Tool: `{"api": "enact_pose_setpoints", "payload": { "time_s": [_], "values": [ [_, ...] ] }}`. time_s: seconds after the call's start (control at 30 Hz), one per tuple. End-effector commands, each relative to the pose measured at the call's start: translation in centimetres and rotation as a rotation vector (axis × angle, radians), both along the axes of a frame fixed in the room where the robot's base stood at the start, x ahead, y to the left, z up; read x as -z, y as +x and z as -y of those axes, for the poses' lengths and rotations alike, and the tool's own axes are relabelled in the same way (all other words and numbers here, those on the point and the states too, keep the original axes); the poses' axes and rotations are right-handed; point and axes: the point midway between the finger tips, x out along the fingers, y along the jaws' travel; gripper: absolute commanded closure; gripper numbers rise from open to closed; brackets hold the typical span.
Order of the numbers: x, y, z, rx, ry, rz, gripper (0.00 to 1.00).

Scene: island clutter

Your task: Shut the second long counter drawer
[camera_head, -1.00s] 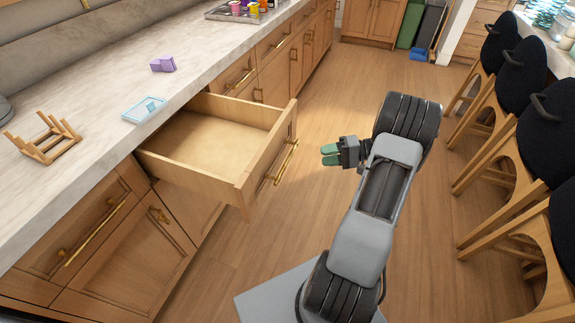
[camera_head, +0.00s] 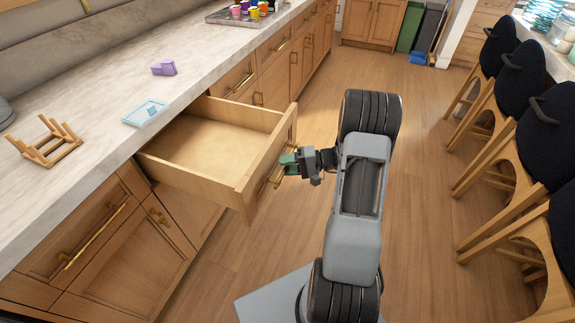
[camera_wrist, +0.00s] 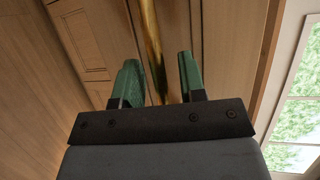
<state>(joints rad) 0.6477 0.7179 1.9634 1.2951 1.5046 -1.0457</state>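The long counter drawer (camera_head: 215,185) stands pulled out from the counter, its inside empty. It has a long brass handle on its front, which shows in the wrist view (camera_wrist: 152,50). My gripper (camera_head: 287,163) is at the drawer's front, by the handle. In the wrist view my gripper's green fingers (camera_wrist: 160,80) are apart, with the brass handle running between them. I cannot tell whether the fingers touch the handle. In the head view, the gripper hides part of the handle.
A wooden rack (camera_head: 45,143), a light blue tray (camera_head: 146,112) and a purple block (camera_head: 164,68) lie on the counter (camera_head: 95,105). Black stools (camera_head: 520,85) line the right side. The wooden floor (camera_head: 425,225) between them and the counter is mostly clear.

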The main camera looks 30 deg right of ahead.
Motion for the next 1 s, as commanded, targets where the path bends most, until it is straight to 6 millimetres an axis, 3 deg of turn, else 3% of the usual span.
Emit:
{"api": "enact_pose_setpoints", "payload": {
  "time_s": [0.27, 0.67, 1.0],
  "values": [
    [0.02, 0.03, -0.06, 0.0, 0.0, 0.0, 0.62],
    [0.01, 0.02, -0.04, 0.0, 0.0, 0.0, 1.0],
    [0.0, 0.03, -0.03, 0.0, 0.0, 0.0, 1.0]
  ]
}}
